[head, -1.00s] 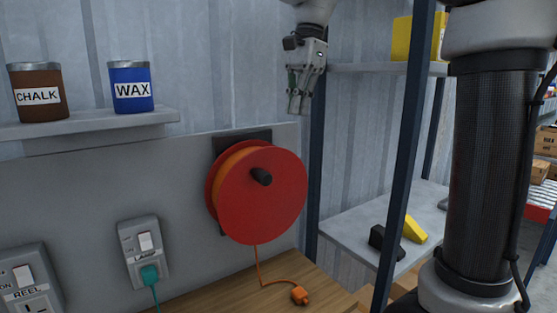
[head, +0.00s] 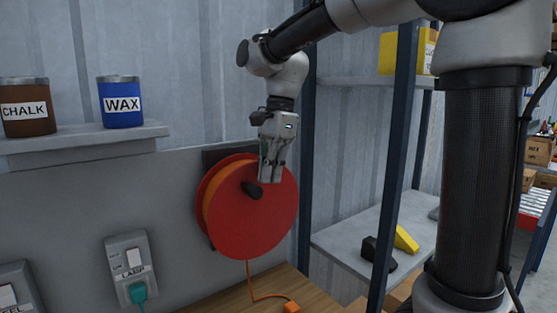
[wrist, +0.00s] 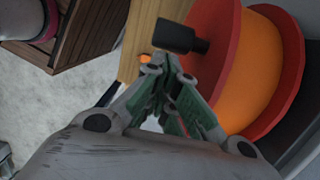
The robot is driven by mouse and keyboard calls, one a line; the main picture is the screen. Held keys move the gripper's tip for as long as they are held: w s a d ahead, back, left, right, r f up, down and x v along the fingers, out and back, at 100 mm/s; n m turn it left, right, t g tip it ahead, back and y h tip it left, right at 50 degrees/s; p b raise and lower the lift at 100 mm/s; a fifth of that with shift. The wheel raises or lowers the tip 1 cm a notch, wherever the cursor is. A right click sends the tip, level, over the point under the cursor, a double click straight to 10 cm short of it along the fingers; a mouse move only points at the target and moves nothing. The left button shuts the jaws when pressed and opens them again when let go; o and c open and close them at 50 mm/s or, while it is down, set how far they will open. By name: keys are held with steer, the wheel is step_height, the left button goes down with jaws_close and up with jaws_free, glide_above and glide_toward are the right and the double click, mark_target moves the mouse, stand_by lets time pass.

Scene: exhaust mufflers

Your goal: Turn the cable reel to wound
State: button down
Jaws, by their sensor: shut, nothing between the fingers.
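The cable reel (head: 246,222) is a red disc with an orange drum behind it, mounted on a dark plate on the grey wall panel. Its black crank knob (head: 251,190) sticks out from the upper middle of the disc. An orange cable (head: 252,284) hangs from the reel to an orange plug (head: 291,307) on the wooden bench. My gripper (head: 270,181) is shut and empty, pointing down in front of the disc, just right of the knob. In the wrist view the knob (wrist: 176,36) lies just beyond the fingertips (wrist: 163,62); contact cannot be told.
A wall shelf (head: 90,139) with chalk and wax tins is at the left. A lamp socket (head: 127,262) with a teal plug sits left of the reel. A dark rack post (head: 398,150) and shelves with yellow items stand right.

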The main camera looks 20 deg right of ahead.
mark_target(248, 191)
steer(key=shift+s+a+f, duration=0.1)
steer(key=shift+a, duration=0.25)
steer(key=shift+s+a+h, duration=0.1)
steer(key=shift+a+h, duration=0.1)
steer(key=shift+h, duration=0.2)
steer(key=shift+a, duration=0.15)
steer(key=shift+s+a+f+t+h, duration=0.1)
steer(key=shift+s+a+t+h, duration=0.1)
steer(key=shift+a+h, duration=0.35)
steer(key=shift+s+a+f+t+h, duration=0.1)
steer(key=shift+s+a+t+h, duration=0.1)
steer(key=shift+a+h, duration=0.3)
steer(key=a+h, duration=0.2)
steer(key=s+f+t+h, duration=0.1)
steer(key=shift+a+f, duration=0.1)
steer(key=shift+a, duration=0.3)
steer(key=shift+s+a+f, duration=0.2)
steer(key=shift+a+f, duration=0.3)
steer(key=shift+a, duration=0.1)
steer(key=shift+s+a+f, duration=0.15)
steer(key=shift+a+f, duration=0.35)
steer(key=shift+a, duration=0.1)
